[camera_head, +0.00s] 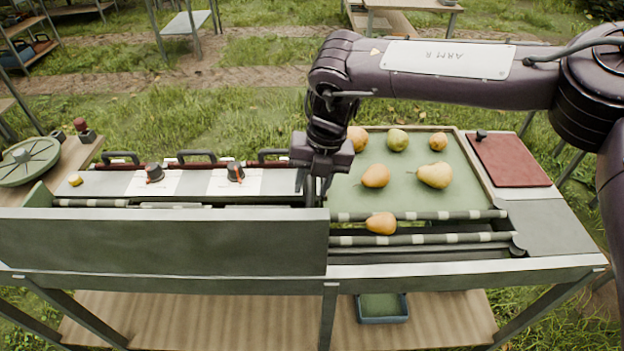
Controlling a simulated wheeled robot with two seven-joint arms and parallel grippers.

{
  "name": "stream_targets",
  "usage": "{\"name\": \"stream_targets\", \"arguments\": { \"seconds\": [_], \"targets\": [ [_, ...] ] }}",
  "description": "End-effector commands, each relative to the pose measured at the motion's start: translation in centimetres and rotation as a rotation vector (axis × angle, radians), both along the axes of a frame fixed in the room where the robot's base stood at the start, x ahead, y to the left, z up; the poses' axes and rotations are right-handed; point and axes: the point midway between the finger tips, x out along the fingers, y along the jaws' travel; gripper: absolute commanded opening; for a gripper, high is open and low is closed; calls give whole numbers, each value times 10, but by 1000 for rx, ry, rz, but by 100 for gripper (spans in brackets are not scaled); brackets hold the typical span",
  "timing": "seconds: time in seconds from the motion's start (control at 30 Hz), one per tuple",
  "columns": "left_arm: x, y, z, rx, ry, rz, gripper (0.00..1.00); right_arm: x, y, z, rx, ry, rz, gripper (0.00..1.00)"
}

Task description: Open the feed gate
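My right gripper (316,192) points down at the left edge of the green feed tray (405,180), just behind the grey front panel (165,242). Its fingertips are partly hidden by the panel, so I cannot tell whether they are open, shut or on something. No part stands out clearly as the feed gate; it may be hidden behind the gripper or the panel. Several pears, including a large yellow one (434,175), lie in the tray. An orange pear (381,223) lies between two striped bars in front of the tray. My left gripper is not in view.
A reddish-brown pad (508,160) lies at right. A round green dish (28,161) stands at far left. A blue-rimmed bin (382,319) sits on the lower shelf.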

Motion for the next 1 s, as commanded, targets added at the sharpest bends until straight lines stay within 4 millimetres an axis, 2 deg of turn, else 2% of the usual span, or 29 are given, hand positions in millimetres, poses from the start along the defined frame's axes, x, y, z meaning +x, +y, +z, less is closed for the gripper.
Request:
{"name": "stream_targets", "arguments": {
  "seconds": [0.23, 0.5, 0.77, 0.87, 1.0],
  "targets": [
    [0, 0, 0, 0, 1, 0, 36, 0, 0, -1, 0, 0, 0, 36],
    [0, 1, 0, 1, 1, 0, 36, 0, 0, -1, 1, 0, 0, 1],
    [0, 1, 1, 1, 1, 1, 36, 0, 0, 0, 1, -1, -1, 0],
    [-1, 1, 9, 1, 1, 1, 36, 1, 1, 12, 3, -2, 0, 0],
    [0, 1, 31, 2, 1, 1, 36, 1, 1, 45, 5, -3, -3, 0]
  ]
}}
